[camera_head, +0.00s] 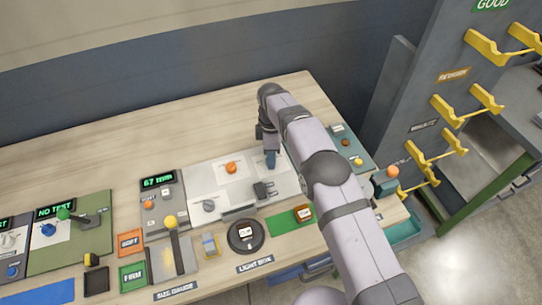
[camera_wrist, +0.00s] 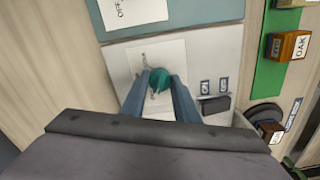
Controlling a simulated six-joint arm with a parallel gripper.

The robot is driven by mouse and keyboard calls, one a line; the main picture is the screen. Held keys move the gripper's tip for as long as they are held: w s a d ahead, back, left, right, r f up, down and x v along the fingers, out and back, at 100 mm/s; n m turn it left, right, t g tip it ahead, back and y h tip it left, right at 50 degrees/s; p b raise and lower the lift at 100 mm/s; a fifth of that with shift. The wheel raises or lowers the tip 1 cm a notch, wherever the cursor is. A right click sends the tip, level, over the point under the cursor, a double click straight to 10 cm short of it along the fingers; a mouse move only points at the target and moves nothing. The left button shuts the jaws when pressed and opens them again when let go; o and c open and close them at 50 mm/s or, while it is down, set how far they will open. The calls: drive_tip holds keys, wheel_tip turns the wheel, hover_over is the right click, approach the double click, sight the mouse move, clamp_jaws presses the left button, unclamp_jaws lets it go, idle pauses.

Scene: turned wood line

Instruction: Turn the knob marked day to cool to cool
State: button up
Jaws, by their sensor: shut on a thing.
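The teal knob (camera_wrist: 160,80) sits on a white plate (camera_wrist: 133,62) on the pale panel, with small marks beside it that I cannot read. My gripper (camera_wrist: 160,84) has its two blue fingers on either side of the knob and is shut on it. In the head view my gripper (camera_head: 271,158) reaches down to the right part of the white panel (camera_head: 245,200), and the arm hides the knob there. I cannot tell which mark the knob points to.
An orange knob (camera_head: 231,168) and a grey knob (camera_head: 209,206) stand left of my gripper. A dark block (camera_head: 263,190) lies just in front. The back of the bench is clear.

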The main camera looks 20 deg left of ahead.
drive_tip(key=m+b, duration=0.1)
drive_tip(key=m, duration=0.2)
drive_tip(key=shift+b, duration=0.4)
drive_tip(key=m, duration=0.2)
drive_tip(key=shift+m+b, duration=0.3)
drive_tip(key=shift+m, duration=0.1)
drive_tip(key=m, duration=0.6)
drive_tip(key=shift+r, duration=0.1)
drive_tip(key=m, duration=0.6)
drive_tip(key=shift+m, duration=0.3)
drive_tip(key=m, duration=0.5)
drive_tip(key=shift+a, duration=0.1)
drive_tip(key=shift+m, duration=0.3)
drive_tip(key=o, duration=1.1)
drive_tip(key=shift+c, duration=0.2)
